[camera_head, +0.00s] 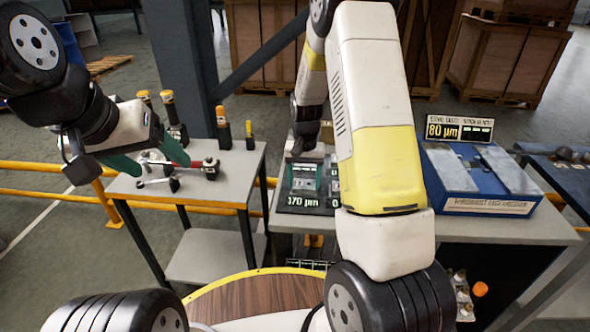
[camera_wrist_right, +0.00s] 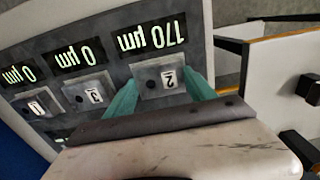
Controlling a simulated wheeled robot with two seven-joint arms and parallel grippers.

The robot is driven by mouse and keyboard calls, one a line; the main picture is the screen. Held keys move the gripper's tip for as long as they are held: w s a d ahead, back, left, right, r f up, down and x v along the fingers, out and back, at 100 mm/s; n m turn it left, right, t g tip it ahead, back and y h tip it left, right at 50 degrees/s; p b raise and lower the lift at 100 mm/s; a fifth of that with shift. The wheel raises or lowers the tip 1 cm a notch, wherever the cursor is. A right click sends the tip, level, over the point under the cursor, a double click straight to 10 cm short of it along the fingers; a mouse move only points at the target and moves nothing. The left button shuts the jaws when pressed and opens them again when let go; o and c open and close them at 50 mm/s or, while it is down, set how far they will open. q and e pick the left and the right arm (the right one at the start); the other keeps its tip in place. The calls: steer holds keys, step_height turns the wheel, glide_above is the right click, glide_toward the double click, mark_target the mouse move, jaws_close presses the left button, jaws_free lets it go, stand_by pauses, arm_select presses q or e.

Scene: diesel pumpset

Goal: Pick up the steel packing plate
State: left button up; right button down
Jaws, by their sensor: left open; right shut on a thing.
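My right gripper (camera_head: 304,178) reaches down over a dark gauge panel on the middle bench, and my arm hides part of it. In the right wrist view its green fingers (camera_wrist_right: 160,88) are shut on a small grey plate marked 2 (camera_wrist_right: 152,78), one finger on each side. The plate sits at the panel (camera_wrist_right: 105,75) under a 170 µm readout. Similar grey plates marked 3 (camera_wrist_right: 88,92) and 1 (camera_wrist_right: 40,108) sit under 0 µm readouts. Which one is the steel packing plate is not labelled. My left gripper (camera_head: 150,160) is open above the left bench.
A blue box (camera_head: 487,205) with grey plates on top stands on the bench at right, behind it an 80 µm display (camera_head: 459,129). The left bench (camera_head: 232,180) holds wrenches and yellow-topped tools. A dark post (camera_head: 183,60) and wooden crates (camera_head: 510,60) stand behind.

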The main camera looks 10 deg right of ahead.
mark_target(304, 185)
steer(key=shift+r, duration=0.6)
steer(key=shift+s+r, duration=0.2)
steer(key=shift+r, duration=0.45)
steer(key=shift+s+r, duration=0.15)
steer(key=shift+r, duration=0.45)
steer(key=s+r, duration=0.1)
steer(key=s, duration=1.4)
steer(key=shift+s+a+r, duration=0.15)
steer(key=shift+a, duration=0.3)
